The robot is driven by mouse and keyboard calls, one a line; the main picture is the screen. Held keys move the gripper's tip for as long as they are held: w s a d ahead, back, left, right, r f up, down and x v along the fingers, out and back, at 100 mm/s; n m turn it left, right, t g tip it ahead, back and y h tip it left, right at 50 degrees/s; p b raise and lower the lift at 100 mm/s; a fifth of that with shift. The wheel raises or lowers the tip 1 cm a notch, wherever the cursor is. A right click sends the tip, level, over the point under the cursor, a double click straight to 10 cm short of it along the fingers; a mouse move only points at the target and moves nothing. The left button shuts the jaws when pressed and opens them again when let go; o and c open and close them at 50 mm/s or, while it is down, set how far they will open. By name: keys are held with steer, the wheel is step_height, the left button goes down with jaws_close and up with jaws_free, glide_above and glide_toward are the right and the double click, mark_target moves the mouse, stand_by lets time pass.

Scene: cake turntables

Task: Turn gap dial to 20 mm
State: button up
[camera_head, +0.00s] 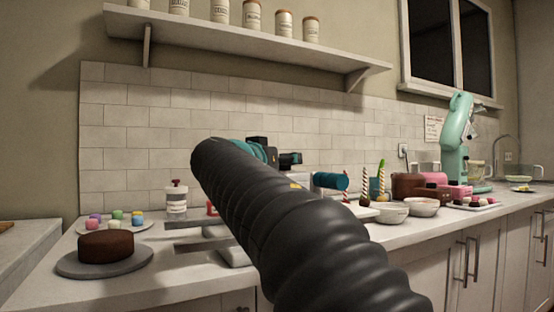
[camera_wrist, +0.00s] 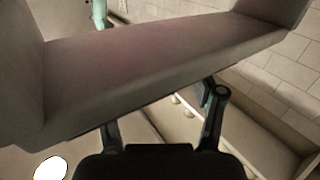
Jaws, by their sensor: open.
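I cannot make out the gap dial or its scale in either view. In the head view, flat grey plates (camera_head: 196,246) of a device show left of my dark arm, which hides much of what lies behind it. In the wrist view my gripper (camera_wrist: 163,112) is open, with its two fingers apart. A large grey, slightly pinkish body (camera_wrist: 150,70) fills the view beyond the fingers. I cannot tell whether they touch it, and nothing is clearly held between them.
A dark cake stands on a grey turntable (camera_head: 72,266) at the left. A white jar (camera_head: 176,200) stands by the plates. Bowls (camera_head: 422,206), striped candles (camera_head: 381,182) and a mint mixer (camera_head: 457,140) are to the right. A shelf (camera_head: 250,48) hangs above.

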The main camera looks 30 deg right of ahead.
steer(key=c, duration=1.2)
steer(key=shift+o, duration=0.2)
steer(key=shift+m+g+h, duration=0.3)
steer(key=shift+m+g, duration=0.1)
steer(key=shift+g, duration=0.1)
steer(key=m+g+h, duration=0.1)
steer(key=m+g, duration=0.1)
steer(key=shift+w+g, duration=0.15)
steer(key=shift+g, duration=0.25)
steer(key=m+g+h, duration=0.1)
steer(key=g, duration=0.2)
steer(key=shift+r+m, duration=0.15)
steer(key=shift+m, duration=0.25)
steer(key=m+g+p, duration=0.3)
steer(key=g+p, duration=0.1)
steer(key=g, duration=0.1)
steer(key=shift+r+h, duration=0.1)
steer(key=shift+h, duration=0.3)
steer(key=shift+m+g+y+p, duration=0.5)
steer(key=shift+m+g+p, duration=0.95)
steer(key=shift+g, duration=0.85)
steer(key=shift+f+m, duration=0.25)
steer(key=shift+m, duration=0.1)
